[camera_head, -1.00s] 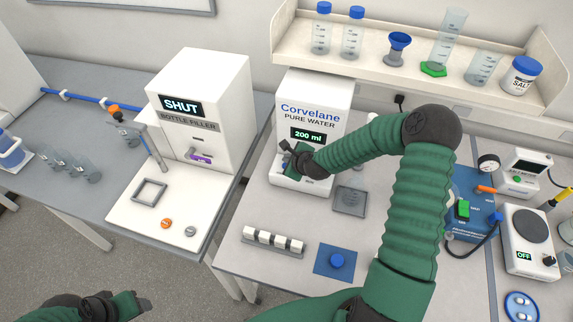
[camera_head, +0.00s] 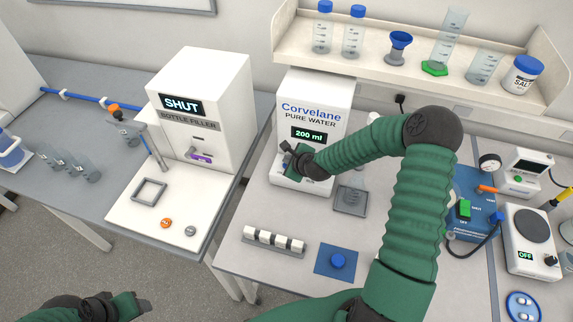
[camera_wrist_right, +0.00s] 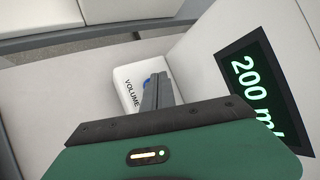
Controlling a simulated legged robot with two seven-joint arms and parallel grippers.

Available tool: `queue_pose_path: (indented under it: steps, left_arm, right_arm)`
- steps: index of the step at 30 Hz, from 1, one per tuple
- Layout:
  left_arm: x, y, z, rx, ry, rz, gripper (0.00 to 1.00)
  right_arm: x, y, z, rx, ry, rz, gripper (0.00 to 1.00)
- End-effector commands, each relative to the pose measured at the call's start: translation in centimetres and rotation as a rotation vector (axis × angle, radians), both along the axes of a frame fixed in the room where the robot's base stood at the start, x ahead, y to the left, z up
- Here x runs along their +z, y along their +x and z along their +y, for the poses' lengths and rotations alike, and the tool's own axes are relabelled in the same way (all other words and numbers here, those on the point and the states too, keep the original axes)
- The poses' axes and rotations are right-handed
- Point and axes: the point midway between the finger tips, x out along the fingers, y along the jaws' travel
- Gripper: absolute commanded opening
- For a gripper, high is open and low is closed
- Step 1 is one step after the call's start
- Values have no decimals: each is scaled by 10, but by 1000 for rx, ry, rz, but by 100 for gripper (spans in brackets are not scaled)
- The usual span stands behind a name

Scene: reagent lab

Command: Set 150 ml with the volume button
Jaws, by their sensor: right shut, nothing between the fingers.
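The white Corvelane pure water dispenser (camera_head: 311,105) stands on the middle bench. Its display (camera_head: 308,134) reads 200 ml, and the display also shows in the right wrist view (camera_wrist_right: 255,85). My right gripper (camera_head: 287,152) is shut and empty at the dispenser's front, below and left of the display. In the right wrist view its fingers (camera_wrist_right: 157,90) are at the white VOLUME button housing (camera_wrist_right: 128,88). A bit of blue shows beside the fingertips and the rest is hidden; I cannot tell whether they touch. My left gripper (camera_head: 140,303) is at the lower left, away from the dispenser; its jaws are unclear.
A bottle filler (camera_head: 205,110) showing SHUT stands to the left. A rack of white pieces (camera_head: 272,242) and a blue pad (camera_head: 335,262) lie in front. A glass vessel (camera_head: 352,192) stands on a grey plate right of the dispenser. A shelf (camera_head: 420,75) with bottles hangs above.

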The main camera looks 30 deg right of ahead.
Motion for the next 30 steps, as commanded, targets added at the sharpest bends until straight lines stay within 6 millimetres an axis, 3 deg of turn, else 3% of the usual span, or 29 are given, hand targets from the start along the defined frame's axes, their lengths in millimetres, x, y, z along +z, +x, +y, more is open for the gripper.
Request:
queue_pose_path:
  steps: [30]
  left_arm:
    - [-6,0,0,0,0,0,60]
  right_arm:
    - [-7,0,0,-1,0,1,0]
